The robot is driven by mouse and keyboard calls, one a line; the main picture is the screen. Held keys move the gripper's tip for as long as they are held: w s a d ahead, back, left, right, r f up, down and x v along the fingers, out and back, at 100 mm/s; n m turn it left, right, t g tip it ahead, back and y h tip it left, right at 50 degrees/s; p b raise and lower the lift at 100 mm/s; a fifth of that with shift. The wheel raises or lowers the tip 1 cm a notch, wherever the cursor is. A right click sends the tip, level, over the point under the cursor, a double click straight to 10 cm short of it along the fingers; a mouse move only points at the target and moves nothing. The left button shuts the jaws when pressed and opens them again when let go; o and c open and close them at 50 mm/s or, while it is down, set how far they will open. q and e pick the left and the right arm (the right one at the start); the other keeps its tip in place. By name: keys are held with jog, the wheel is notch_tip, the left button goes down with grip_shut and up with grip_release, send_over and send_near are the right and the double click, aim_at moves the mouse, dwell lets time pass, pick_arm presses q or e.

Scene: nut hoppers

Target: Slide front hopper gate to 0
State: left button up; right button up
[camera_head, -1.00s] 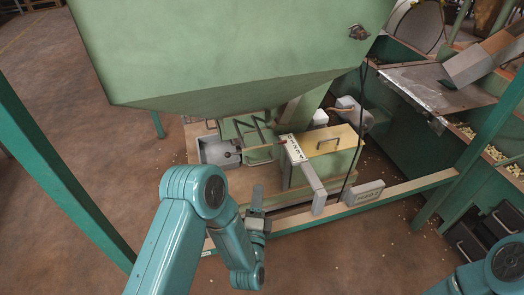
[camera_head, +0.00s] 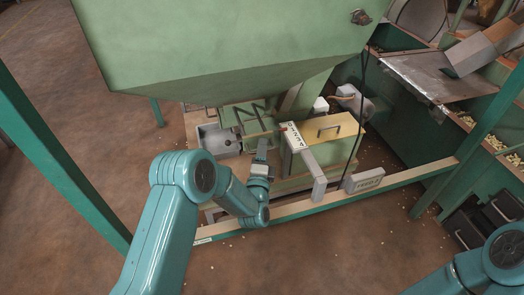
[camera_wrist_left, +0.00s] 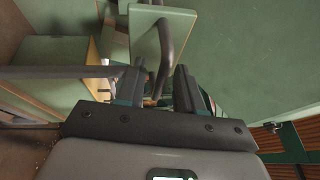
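The large green front hopper (camera_head: 230,50) fills the top of the head view. Below it is its gate (camera_head: 243,116), a green plate with a dark bar handle; the handle (camera_wrist_left: 165,50) also shows in the left wrist view. A white scale strip with dark marks (camera_head: 293,138) and a small red pointer stand to the right of the gate. My left gripper (camera_head: 262,148) is just in front of the handle. In the left wrist view its two dark fingers (camera_wrist_left: 158,88) are apart, with the handle's bar between them; contact cannot be told. My right gripper is out of view.
A yellow-topped green box (camera_head: 325,135) stands right of the gate. A grey metal tray (camera_head: 218,140) is on the left. A pale beam (camera_head: 400,180) with grey blocks runs in front. A dark cable hangs at right. Green frame posts flank the area.

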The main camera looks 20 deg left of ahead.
pick_arm(q)
grip_shut()
jog(key=shift+w+a+r+b, duration=0.1)
jog(key=shift+w+a+b, duration=0.35)
jog(key=shift+w, duration=0.15)
jog(key=shift+w+a+r+b, duration=0.1)
jog(key=shift+w+a+b, duration=0.3)
jog(key=shift+w, duration=0.2)
jog(key=shift+o, duration=0.3)
grip_release()
jog(key=shift+f, duration=0.1)
jog(key=shift+s+f, duration=0.1)
jog(key=shift+f, duration=0.05)
